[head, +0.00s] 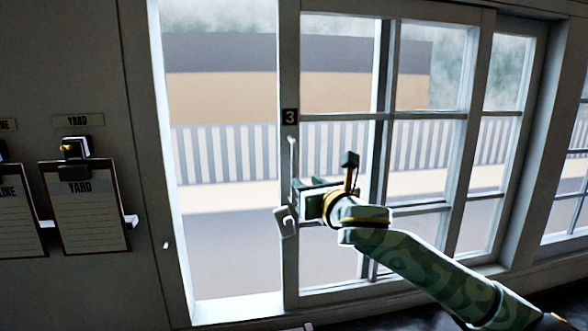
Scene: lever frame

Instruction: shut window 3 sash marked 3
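The window sash marked 3 (291,70) is a white-framed sliding sash with panes. Its black number plate (290,116) is on its left upright. The sash stands open, with a wide gap between its left upright and the left jamb (165,170). A pale vertical handle (293,160) is on that upright, below the plate. My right gripper (287,215) is at the handle's lower part, its arm coming in from the lower right. Its fingers are partly hidden, so I cannot tell whether they are closed on the handle. My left gripper is not in view.
A clipboard marked YARD (84,205) hangs on the dark wall left of the window, beside another clipboard (15,210). Another window (572,165) is at the right edge. The sill (237,308) in the gap looks clear. A fence shows outside.

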